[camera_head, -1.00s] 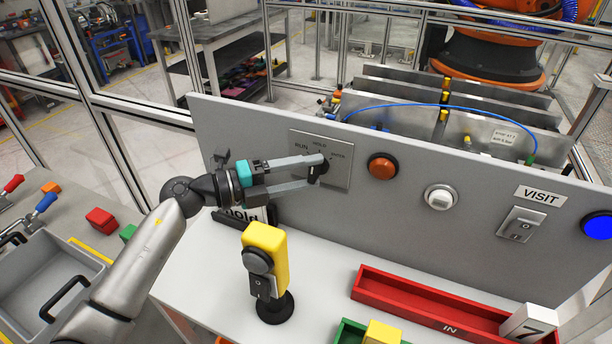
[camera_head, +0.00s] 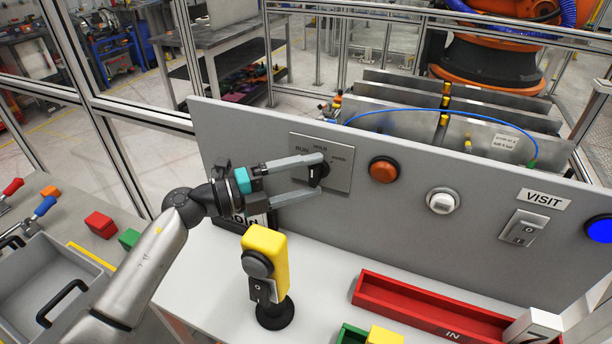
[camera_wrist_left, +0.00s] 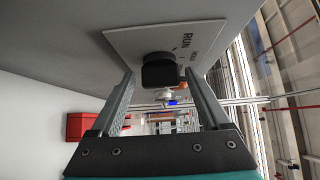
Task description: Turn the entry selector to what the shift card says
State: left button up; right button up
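The entry selector is a black knob (camera_head: 318,172) on a grey plate (camera_head: 338,178) on the upright panel, with RUN at left, HOLD at top and a third small label at right. Its pointer direction is not clear. My left gripper (camera_head: 315,174) is open, its fingers above and below the knob. In the left wrist view the knob (camera_wrist_left: 160,70) sits between the spread fingers (camera_wrist_left: 163,84), with gaps on both sides. A dark-framed card (camera_head: 256,218) stands behind my left gripper; its text is mostly hidden. My right gripper is not in view.
A yellow pendant (camera_head: 265,258) on a black base stands in front of the panel. An orange button (camera_head: 383,169), a white button (camera_head: 441,201) and a VISIT rocker switch (camera_head: 523,228) lie to the right. A red IN tray (camera_head: 420,305) lies on the white table.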

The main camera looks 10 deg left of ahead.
pick_arm(q)
jog(key=shift+o, duration=0.4)
jog(key=b+v, duration=0.1)
jog(key=v, duration=1.4)
jog(key=shift+b, duration=0.4)
jog(key=shift+s+a, duration=0.1)
jog(key=shift+s, duration=0.05)
